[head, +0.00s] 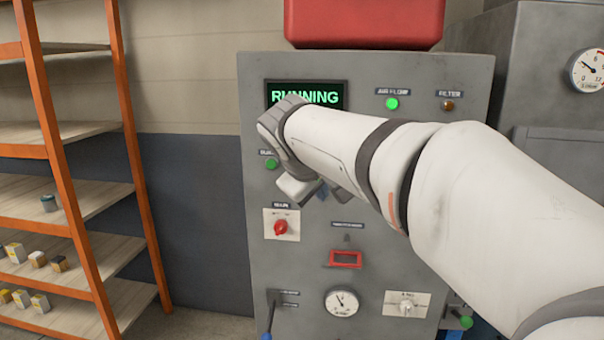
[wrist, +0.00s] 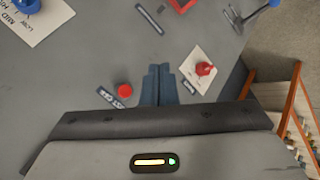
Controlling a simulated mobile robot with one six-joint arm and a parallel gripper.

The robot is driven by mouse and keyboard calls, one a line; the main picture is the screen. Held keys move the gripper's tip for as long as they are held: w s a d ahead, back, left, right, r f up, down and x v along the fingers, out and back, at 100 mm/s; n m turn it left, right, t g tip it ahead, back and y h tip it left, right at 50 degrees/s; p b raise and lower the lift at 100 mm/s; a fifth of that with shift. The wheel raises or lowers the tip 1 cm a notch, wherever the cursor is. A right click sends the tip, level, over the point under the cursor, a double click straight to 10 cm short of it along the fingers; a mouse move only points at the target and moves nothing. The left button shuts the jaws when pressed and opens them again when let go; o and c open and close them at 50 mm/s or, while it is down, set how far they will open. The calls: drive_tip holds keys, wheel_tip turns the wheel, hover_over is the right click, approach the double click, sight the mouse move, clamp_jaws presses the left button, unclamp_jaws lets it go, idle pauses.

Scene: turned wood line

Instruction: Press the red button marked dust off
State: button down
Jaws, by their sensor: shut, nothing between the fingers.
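The red button (wrist: 124,90) is a small round cap on the grey panel (wrist: 75,60) in the wrist view. Its label (wrist: 110,97) beside it is partly readable as "ST OFF". My gripper (wrist: 160,70) is shut and empty, its two blue-grey fingers together. In the wrist view the fingers show just right of the red button, apart from it in the picture; I cannot tell their distance from the panel. In the head view my arm hides the red button, and the display (head: 306,96) reads "RUNNING".
A red rotary knob (wrist: 204,69) on a white plate lies right of the fingers in the wrist view. A green button (head: 271,164) is left of my wrist in the head view. A red-framed part (head: 345,259) and a gauge (head: 341,303) are lower. Orange-framed shelving (head: 140,170) stands left.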

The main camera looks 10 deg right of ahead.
drive_tip(key=shift+w+a+r, duration=0.15)
drive_tip(key=shift+w+r, duration=0.25)
drive_tip(key=shift+r, duration=0.15)
drive_tip(key=w+d+p, duration=0.2)
drive_tip(key=w+p, duration=0.1)
drive_tip(key=w, duration=0.5)
drive_tip(key=shift+w+d+p, duration=0.2)
drive_tip(key=shift+d+p, duration=0.1)
drive_tip(key=shift+d, duration=0.05)
drive_tip(key=shift+w, duration=0.1)
idle(1.6)
drive_tip(key=shift+w+d, duration=0.15)
drive_tip(key=shift+w, duration=0.15)
